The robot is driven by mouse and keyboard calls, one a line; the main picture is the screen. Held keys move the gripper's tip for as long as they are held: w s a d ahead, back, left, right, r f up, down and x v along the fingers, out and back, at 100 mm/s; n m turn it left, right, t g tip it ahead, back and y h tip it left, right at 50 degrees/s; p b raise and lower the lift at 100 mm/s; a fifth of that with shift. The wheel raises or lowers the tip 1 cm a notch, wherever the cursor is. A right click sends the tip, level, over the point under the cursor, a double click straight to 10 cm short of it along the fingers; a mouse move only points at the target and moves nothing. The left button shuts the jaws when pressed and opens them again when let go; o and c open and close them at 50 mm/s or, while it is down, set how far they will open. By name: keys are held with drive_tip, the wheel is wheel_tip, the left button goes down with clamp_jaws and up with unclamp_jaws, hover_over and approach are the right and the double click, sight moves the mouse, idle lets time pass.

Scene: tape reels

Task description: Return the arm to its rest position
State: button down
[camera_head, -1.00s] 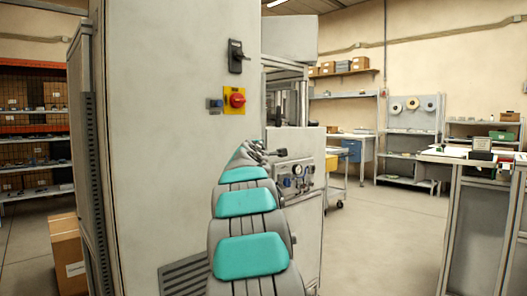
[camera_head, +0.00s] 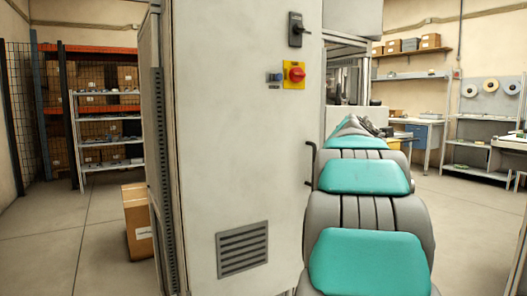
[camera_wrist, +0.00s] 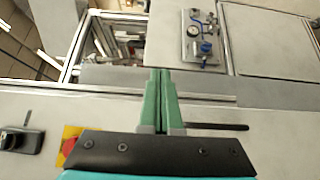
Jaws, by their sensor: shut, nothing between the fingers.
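My gripper (camera_wrist: 159,88) shows in the wrist view with its two green fingers together and nothing between them. Below the fingers is its dark mounting plate. In the head view my grey and teal arm reaches forward beside the tall grey cabinet, and the gripper itself cannot be made out at its far end. No tape reel is held.
The tall grey cabinet (camera_head: 225,140) stands close in front, with a red knob on a yellow plate (camera_head: 294,75) and a black handle. A cardboard box (camera_head: 138,220) sits on the floor at left. Tape reels (camera_head: 490,87) hang on a rack at far right. Open floor lies at left.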

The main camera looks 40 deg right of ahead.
drive_tip(key=s+a+f+m+g+y, duration=0.2)
drive_tip(key=a+f+m+g+y, duration=0.5)
drive_tip(key=a+f, duration=2.2)
drive_tip(key=s+a+f+g+y, duration=0.1)
drive_tip(key=s+a+f+y, duration=0.1)
drive_tip(key=s+a+f, duration=0.3)
drive_tip(key=s+a+f+g+y, duration=0.2)
drive_tip(key=s+a+f, duration=0.3)
drive_tip(key=s+a, duration=0.6)
drive_tip(key=s+a+f+g+y, duration=0.1)
drive_tip(key=s+a+f+y, duration=0.3)
drive_tip(key=s+a, duration=0.4)
drive_tip(key=a+f, duration=0.1)
drive_tip(key=a, duration=0.1)
drive_tip(key=shift+s+a+n, duration=0.2)
drive_tip(key=shift+a+n, duration=0.1)
drive_tip(key=shift+a, duration=0.05)
drive_tip(key=shift+d, duration=0.15)
